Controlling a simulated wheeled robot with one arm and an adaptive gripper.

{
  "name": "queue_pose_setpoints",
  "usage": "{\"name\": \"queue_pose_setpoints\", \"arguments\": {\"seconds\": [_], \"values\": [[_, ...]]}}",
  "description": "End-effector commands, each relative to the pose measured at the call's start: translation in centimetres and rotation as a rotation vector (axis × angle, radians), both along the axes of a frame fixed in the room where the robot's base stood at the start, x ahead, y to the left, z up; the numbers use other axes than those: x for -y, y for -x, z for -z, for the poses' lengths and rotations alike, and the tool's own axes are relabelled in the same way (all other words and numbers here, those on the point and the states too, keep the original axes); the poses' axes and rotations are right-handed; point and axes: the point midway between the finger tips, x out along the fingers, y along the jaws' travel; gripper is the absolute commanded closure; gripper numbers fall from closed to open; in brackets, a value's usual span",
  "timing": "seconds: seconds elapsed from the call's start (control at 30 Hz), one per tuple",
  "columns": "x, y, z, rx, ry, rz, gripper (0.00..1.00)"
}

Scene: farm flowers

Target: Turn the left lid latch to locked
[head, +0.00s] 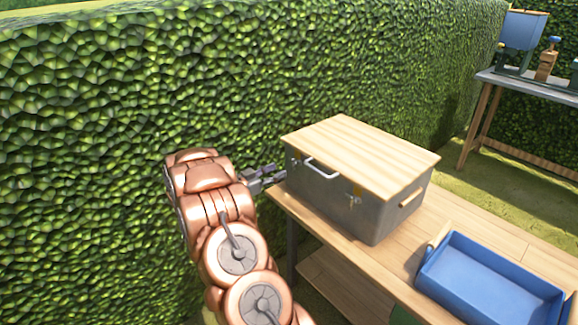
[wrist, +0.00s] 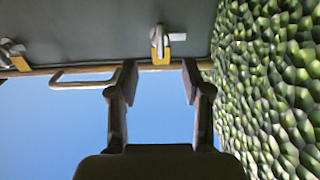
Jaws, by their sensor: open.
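A grey box (head: 345,208) with a pale wooden lid (head: 360,148) stands on a wooden bench. The left lid latch (head: 295,163) is small on the box front, near its left end. In the wrist view, which looks upside down, this latch (wrist: 158,42) has a silver piece and a yellow plate, ahead of the gap between my fingers. My gripper (head: 277,175) is open and empty, close to the box's left front; it also shows in the wrist view (wrist: 160,78). I cannot tell whether the fingers touch anything. The right latch (head: 355,195) shows further right.
A silver lid handle (head: 322,168) sits between the latches and lies beside one finger in the wrist view (wrist: 85,79). A hedge (head: 120,100) rises close behind my arm. A blue tray (head: 490,285) is on the bench (head: 400,260) at right. Another table (head: 540,88) stands behind.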

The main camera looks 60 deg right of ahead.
Motion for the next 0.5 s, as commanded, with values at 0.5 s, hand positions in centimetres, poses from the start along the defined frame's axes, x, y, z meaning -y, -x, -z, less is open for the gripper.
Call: {"name": "queue_pose_setpoints", "arguments": {"seconds": [0.5], "values": [[5.8,1.8,0.1,-0.001,-0.002,0.001,0.51]]}}
